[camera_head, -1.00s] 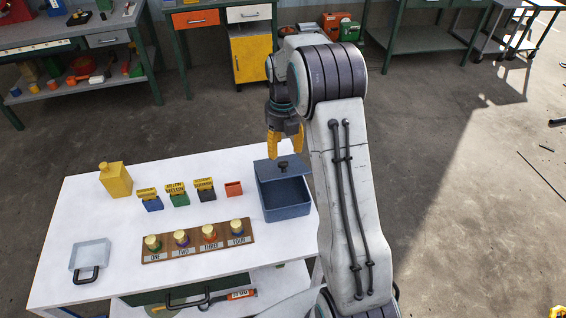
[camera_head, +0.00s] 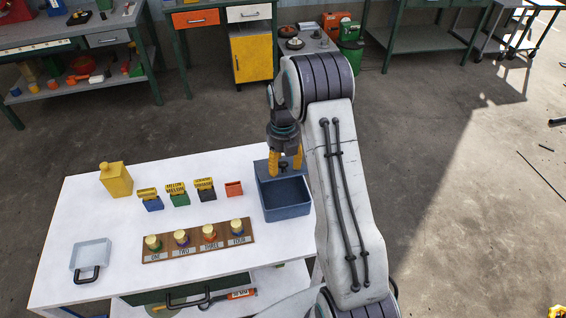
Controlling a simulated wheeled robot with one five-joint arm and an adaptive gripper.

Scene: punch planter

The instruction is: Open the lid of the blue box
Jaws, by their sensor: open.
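The blue box (camera_head: 288,212) stands at the right end of the white table, and its dark interior shows from above. Its blue lid (camera_head: 261,168) is at the box's back edge, partly hidden by my gripper. The lid's dark knob (camera_head: 283,168) shows between my gripper's fingers. My gripper (camera_head: 286,165) points down over the lid, open, with one yellow finger on each side of the knob. I cannot tell whether a finger touches it.
The white table (camera_head: 110,235) holds a yellow bottle (camera_head: 116,181), several small labelled boxes, a wooden rack (camera_head: 198,242) of capped jars, and a grey tray (camera_head: 90,254) at the left. My arm stands close to the table's right edge.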

